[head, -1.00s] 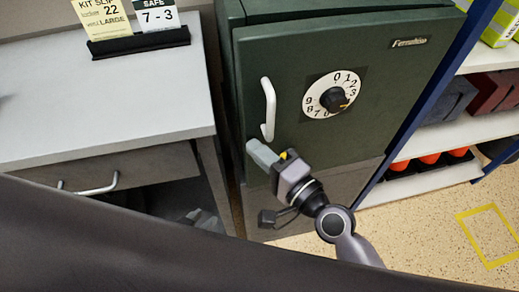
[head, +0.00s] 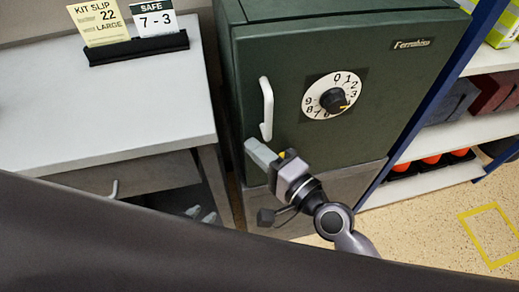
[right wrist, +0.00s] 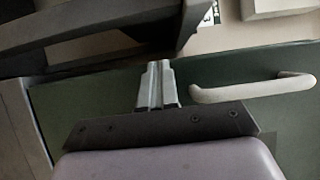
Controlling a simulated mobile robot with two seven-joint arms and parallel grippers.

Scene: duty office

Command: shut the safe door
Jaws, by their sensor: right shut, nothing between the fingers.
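The dark green safe (head: 228,75) stands in the middle of the head view. Its door (head: 390,90) faces me, with a white bar handle (head: 266,108) at the left and a white number dial (head: 332,96). The door looks flush or nearly flush with the body; I cannot tell whether a thin gap is left. My right gripper (head: 256,152) is shut and empty, its tips at the door's lower left, just below the handle. In the right wrist view its fingers (right wrist: 155,80) lie together beside the handle (right wrist: 255,90). Grey tips of my left gripper (head: 201,214) show low by the desk, mostly hidden.
A grey desk (head: 110,105) with a drawer stands left of the safe, carrying a black holder (head: 138,48) with a kit slip and a safe card. Shelves (head: 440,128) with bins stand at the right. The floor (head: 430,210) at lower right is clear, with a yellow outline.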

